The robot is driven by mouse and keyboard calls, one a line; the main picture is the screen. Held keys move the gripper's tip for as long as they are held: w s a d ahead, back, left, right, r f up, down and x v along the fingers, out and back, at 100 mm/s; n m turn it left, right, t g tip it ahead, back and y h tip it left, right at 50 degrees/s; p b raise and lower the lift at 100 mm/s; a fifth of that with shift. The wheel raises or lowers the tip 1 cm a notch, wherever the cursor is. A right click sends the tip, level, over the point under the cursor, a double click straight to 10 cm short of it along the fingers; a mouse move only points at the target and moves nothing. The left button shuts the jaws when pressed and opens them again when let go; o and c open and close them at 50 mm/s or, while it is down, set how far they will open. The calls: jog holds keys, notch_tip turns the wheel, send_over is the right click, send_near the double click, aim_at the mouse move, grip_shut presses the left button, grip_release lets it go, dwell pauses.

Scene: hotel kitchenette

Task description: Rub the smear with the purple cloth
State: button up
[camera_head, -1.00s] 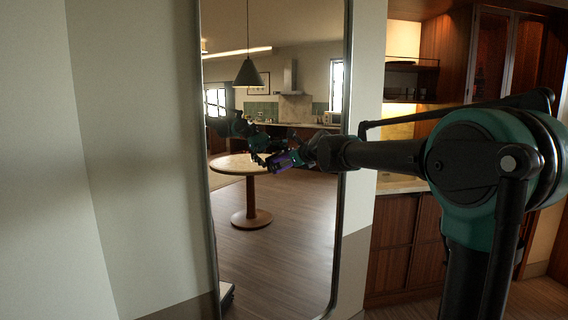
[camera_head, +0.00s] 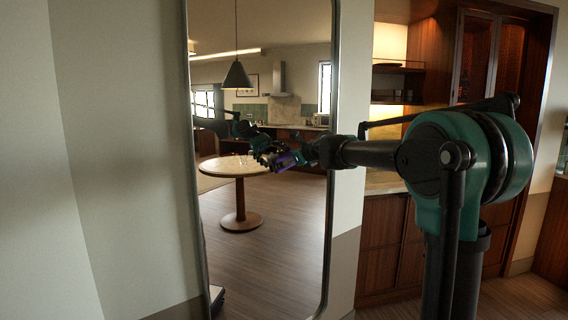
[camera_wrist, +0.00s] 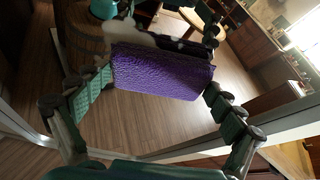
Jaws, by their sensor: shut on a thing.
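The purple cloth (camera_wrist: 165,72) is a thick, textured pad held between the two fingers of my gripper (camera_wrist: 161,82) in the wrist view. In the head view the cloth (camera_head: 284,161) is small at the end of my gripper (camera_head: 298,156), in front of the tall mirror (camera_head: 333,235). Its reflection overlaps it there, so I cannot tell whether the cloth touches the glass. In the wrist view a pale greyish patch (camera_wrist: 133,29) shows just beyond the cloth's upper edge and may be the smear. The smear cannot be made out in the head view.
The mirror's metal frame stands against a pale wall (camera_head: 120,150). A wooden cabinet with a counter (camera_head: 385,245) is to the right, behind my arm. The round table (camera_head: 240,168) and hanging lamp (camera_head: 237,75) show inside the mirror as reflections.

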aim_at(268, 164)
jog(key=shift+s+a, duration=1.2)
jog(key=shift+a, duration=0.2)
jog(key=shift+s+a, duration=1.2)
jog(key=shift+a, duration=0.15)
jog(key=shift+w+a, duration=0.1)
jog(key=shift+w, duration=0.1)
jog(key=shift+c, duration=0.9)
jog(key=w+d, duration=0.4)
jog(key=d, duration=0.2)
jog(key=shift+w, duration=0.25)
jog(key=shift+a, duration=0.15)
